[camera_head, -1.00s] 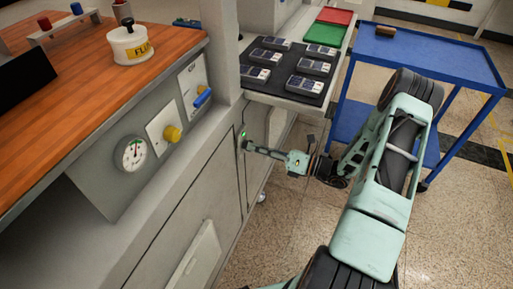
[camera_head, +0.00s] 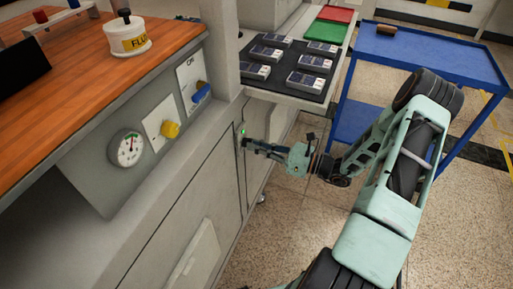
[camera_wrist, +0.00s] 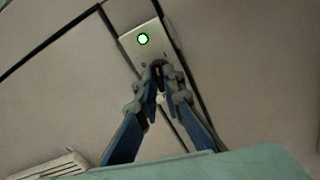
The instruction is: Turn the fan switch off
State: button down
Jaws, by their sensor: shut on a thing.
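The fan switch is a small pale plate (camera_wrist: 133,43) with a lit green lamp on the cabinet's side post. In the head view its green lamp (camera_head: 243,131) shows just above my fingertips. My gripper (camera_wrist: 162,70) reaches the lower part of the plate, its two blue-grey fingers drawn together at the tips. They are shut on the switch lever, which is mostly hidden between them. In the head view my gripper (camera_head: 247,145) points left into the post, below the tray of cards. I cannot read any marking on the plate.
A gauge (camera_head: 127,148), a yellow knob (camera_head: 170,130) and a blue-handled valve (camera_head: 201,92) sit on the panel at left. A dark tray (camera_head: 313,84) of cards overhangs above my gripper. A blue cart (camera_head: 430,52) stands behind my arm.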

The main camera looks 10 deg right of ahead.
jog(key=n+b, duration=0.4)
jog(key=n, duration=0.7)
jog(key=shift+n, duration=0.3)
dwell(0.4)
jog(key=c, duration=2.1)
grip_release()
jog(key=v, duration=1.2)
jog(key=shift+d, duration=0.1)
